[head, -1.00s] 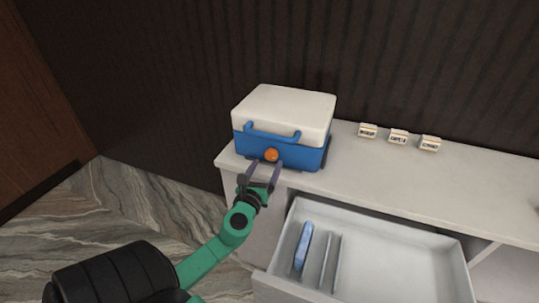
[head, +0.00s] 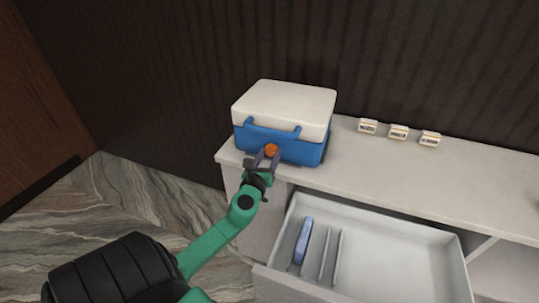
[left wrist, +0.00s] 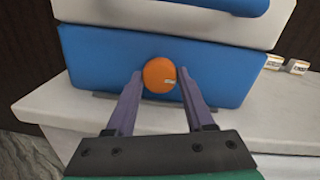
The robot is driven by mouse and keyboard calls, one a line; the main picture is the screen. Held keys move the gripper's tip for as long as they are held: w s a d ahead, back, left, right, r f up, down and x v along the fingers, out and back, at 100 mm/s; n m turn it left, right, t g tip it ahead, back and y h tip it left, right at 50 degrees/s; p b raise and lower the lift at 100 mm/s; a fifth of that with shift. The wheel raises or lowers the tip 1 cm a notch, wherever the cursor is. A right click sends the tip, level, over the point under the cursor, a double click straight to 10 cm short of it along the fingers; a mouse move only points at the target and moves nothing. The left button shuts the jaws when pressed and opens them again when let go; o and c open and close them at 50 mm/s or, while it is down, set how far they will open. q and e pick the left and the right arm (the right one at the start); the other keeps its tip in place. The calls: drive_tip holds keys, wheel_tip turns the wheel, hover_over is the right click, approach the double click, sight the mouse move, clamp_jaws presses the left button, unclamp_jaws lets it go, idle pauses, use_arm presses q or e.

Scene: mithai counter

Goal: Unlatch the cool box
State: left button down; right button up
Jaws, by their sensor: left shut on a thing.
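The cool box (head: 280,145) has a blue body, a white lid (head: 286,103) and a blue handle on its front. It stands upright at the left end of the counter, with the lid down. A round orange latch knob (head: 271,150) is on the front; in the left wrist view the knob (left wrist: 159,75) carries a small pale mark on its right side. My left gripper (head: 266,157) is shut on the knob, one finger on each side, as the left wrist view (left wrist: 160,82) also shows. My right gripper is out of view.
The white counter (head: 380,165) is clear to the right of the box, apart from several small label signs (head: 398,132) at the back. Below it an open drawer (head: 390,255) holds dividers and a blue item (head: 304,240). A dark ribbed wall stands behind.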

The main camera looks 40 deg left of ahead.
use_arm(q)
drive_tip(key=n+b, duration=0.1)
drive_tip(key=n, duration=0.2)
drive_tip(key=shift+n, duration=0.3)
drive_tip(key=n, duration=0.8)
drive_tip(key=shift+r+n+h, duration=0.1)
drive_tip(key=shift+n+h, duration=0.2)
drive_tip(key=shift+n, duration=0.1)
drive_tip(key=n, duration=0.4)
drive_tip(key=shift+a+n+h+p, duration=0.1)
drive_tip(key=shift+n+h+p, duration=0.2)
drive_tip(key=shift+c, duration=1.3)
unclamp_jaws()
